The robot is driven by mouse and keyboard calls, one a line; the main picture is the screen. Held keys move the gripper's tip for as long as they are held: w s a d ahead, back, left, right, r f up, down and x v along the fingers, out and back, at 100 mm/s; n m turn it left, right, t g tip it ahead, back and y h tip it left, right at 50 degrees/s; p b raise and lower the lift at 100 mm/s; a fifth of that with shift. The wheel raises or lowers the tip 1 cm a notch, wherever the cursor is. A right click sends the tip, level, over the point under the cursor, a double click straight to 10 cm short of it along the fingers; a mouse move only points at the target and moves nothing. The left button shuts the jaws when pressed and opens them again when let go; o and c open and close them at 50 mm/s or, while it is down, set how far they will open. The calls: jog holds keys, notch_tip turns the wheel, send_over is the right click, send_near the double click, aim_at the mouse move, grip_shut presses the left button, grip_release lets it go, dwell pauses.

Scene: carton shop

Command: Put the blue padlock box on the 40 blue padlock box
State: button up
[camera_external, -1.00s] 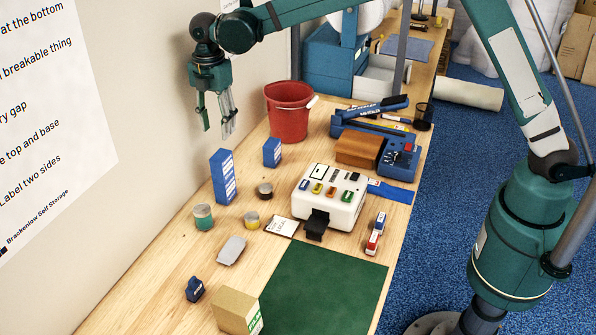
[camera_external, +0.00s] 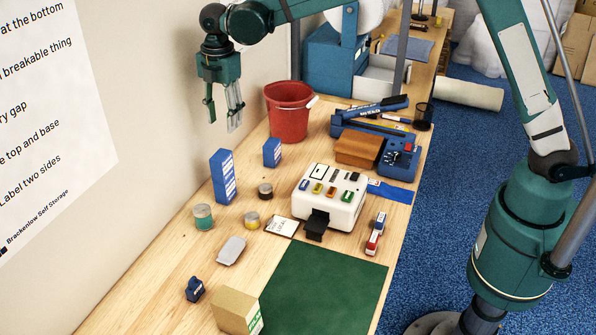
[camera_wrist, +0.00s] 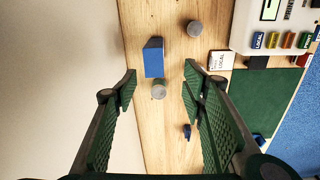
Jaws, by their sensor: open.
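Two blue boxes with white labels stand upright on the wooden bench by the wall. The taller blue box (camera_external: 223,177) is nearer the camera; the smaller blue box (camera_external: 272,152) stands behind it to the right. The label print is too small to read, so I cannot tell which is the 40 box. My gripper (camera_external: 222,118) is open and empty, pointing down above the bench, above the taller box in the picture. In the wrist view, one blue box (camera_wrist: 153,58), seemingly the taller, shows between the open fingers (camera_wrist: 159,78), below them. The smaller one does not show there.
A red bucket (camera_external: 289,112) is behind the smaller box. A white label machine (camera_external: 330,197) is to the right. The green mat (camera_external: 325,290) is clear.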

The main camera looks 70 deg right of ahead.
jog(key=s+d+r+m+t, duration=0.1)
jog(key=s+d+r+m, duration=0.2)
jog(key=s+r, duration=0.35)
jog(key=s+d+r+m+t, duration=0.1)
jog(key=s+d+r+m, duration=0.2)
jog(key=s, duration=0.7)
jog(key=s+d+r+m+t, duration=0.15)
jog(key=s+d+r, duration=0.3)
jog(key=s, duration=0.45)
jog(key=s+d+f+m+t, duration=0.1)
jog(key=s+f+m, duration=0.1)
jog(key=s, duration=0.7)
jog(key=s+d+f+m+t, duration=0.1)
jog(key=s+d+f+m, duration=0.1)
jog(key=s, duration=0.7)
jog(key=s+d+f+m+t, duration=0.1)
jog(key=s+d+f+m, duration=0.1)
jog(key=s+m, duration=0.3)
jog(key=s+f, duration=0.1)
jog(key=s, duration=0.2)
jog(key=shift+s+d+f+m, duration=0.2)
jog(key=shift+s+f+m, duration=0.1)
jog(key=shift+s+m, duration=0.1)
